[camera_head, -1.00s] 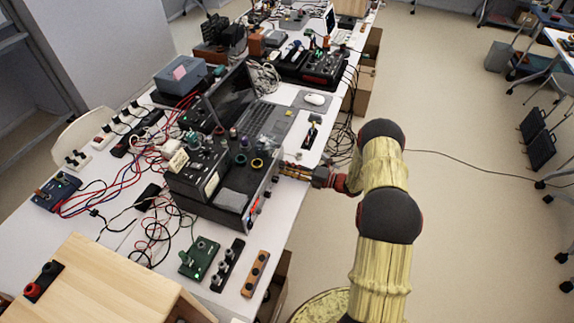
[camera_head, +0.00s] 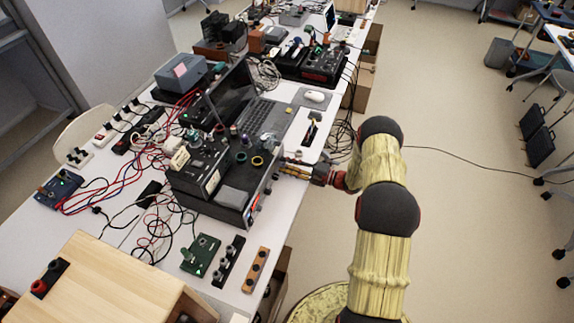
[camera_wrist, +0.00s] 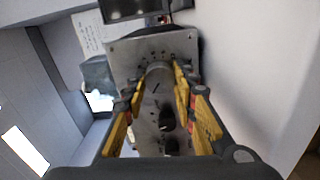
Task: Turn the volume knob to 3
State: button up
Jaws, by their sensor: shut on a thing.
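A metal panel (camera_wrist: 125,55) fills the middle of the wrist view, with a pale round knob (camera_wrist: 158,68) on it and small dark marks around that knob. I cannot read any numbers or a label there. My gripper (camera_wrist: 160,80), with yellow pads inside its fingers, is shut on this knob, one finger on each side. In the head view, my gripper (camera_head: 284,168) reaches from the right to the side of a black device (camera_head: 240,198) on the table. The knob is hidden in that view.
Dark knobs (camera_wrist: 167,118) sit on the panel between my fingers, nearer the palm. A laptop (camera_head: 265,115), cables and several small boxes crowd the white table (camera_head: 225,225). The floor (camera_head: 470,220) right of my arm is open.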

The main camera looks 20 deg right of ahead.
jog(key=shift+d, duration=0.1)
jog(key=o, duration=1.2)
jog(key=shift+c, duration=0.2)
jog(key=v, duration=1.2)
